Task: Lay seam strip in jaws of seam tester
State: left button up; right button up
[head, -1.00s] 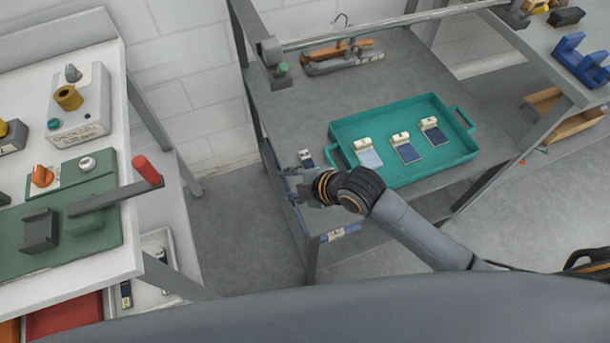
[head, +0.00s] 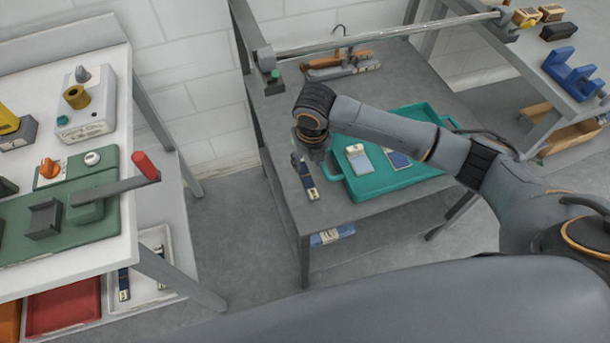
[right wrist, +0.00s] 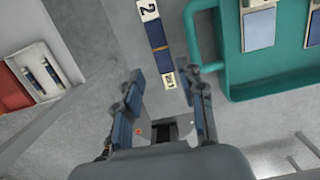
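The seam strip (head: 308,182), dark blue with white labelled ends, lies flat on the grey table's left part, beside the teal tray. It also shows in the right wrist view (right wrist: 158,38), where its near labelled end lies just ahead of the gap between my fingers. My right gripper (right wrist: 163,100) is open and empty, pointing down; in the head view (head: 310,155) it is by the strip's far end, fingers mostly hidden. The seam tester (head: 60,205), a green base with grey jaw block (head: 43,220) and red-handled lever (head: 146,165), stands on the left white bench. My left gripper is out of view.
The teal tray (head: 362,190) holds pocket-like samples (head: 358,160) right of the strip, partly behind my arm. A grey rail (head: 380,40) crosses above the table's back. Clear floor (head: 230,220) separates bench and table. A lower white tray (head: 150,290) holds similar strips.

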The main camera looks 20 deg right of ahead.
aim_at(306, 175)
jog(key=f, duration=0.2)
jog(key=w+f, duration=0.1)
jog(key=f, duration=0.5)
jog(key=shift+w, duration=0.2)
jog(key=shift+r, duration=0.1)
grip_shut()
